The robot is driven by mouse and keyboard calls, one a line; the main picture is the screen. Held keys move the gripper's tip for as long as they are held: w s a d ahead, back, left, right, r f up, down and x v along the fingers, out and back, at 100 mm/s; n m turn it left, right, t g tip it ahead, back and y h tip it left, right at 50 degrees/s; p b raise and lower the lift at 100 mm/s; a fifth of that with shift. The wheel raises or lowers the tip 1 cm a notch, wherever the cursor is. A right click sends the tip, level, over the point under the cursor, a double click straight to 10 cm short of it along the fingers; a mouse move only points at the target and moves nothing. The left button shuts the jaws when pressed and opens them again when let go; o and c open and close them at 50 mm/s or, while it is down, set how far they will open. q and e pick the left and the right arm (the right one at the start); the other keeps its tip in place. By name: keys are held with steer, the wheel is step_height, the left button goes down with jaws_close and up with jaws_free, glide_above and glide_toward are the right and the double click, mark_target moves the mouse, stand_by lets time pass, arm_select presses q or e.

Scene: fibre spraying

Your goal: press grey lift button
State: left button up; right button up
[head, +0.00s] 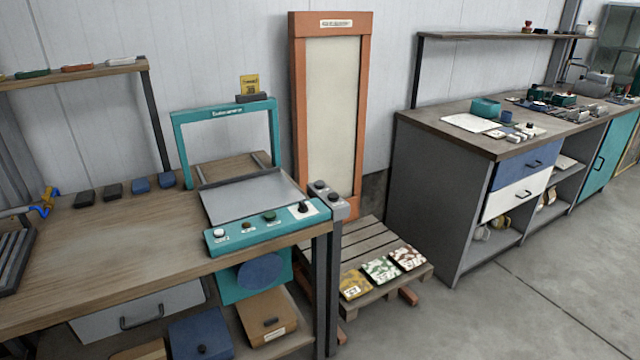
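A teal machine with an upright teal frame (225,112) and a grey plate (255,195) stands on the wooden bench. Its sloped teal control panel (240,240) faces the front and carries several small controls. A pale grey or white button (219,233) is at the panel's left end, with a small brownish button (246,227) beside it. A green button (269,216) and a black knob (303,207) are further right. A grey box (328,198) with dark round buttons sits on a post at the bench's right corner. The labels are too small to read. Neither gripper is in view.
The wooden bench (120,235) holds several dark and blue blocks and a blue-yellow tool (46,203) at left. A pallet (370,250) with patterned packs lies on the floor, before an orange-framed panel (298,90). A second bench (460,120) stands right; the floor (500,310) in front is clear.

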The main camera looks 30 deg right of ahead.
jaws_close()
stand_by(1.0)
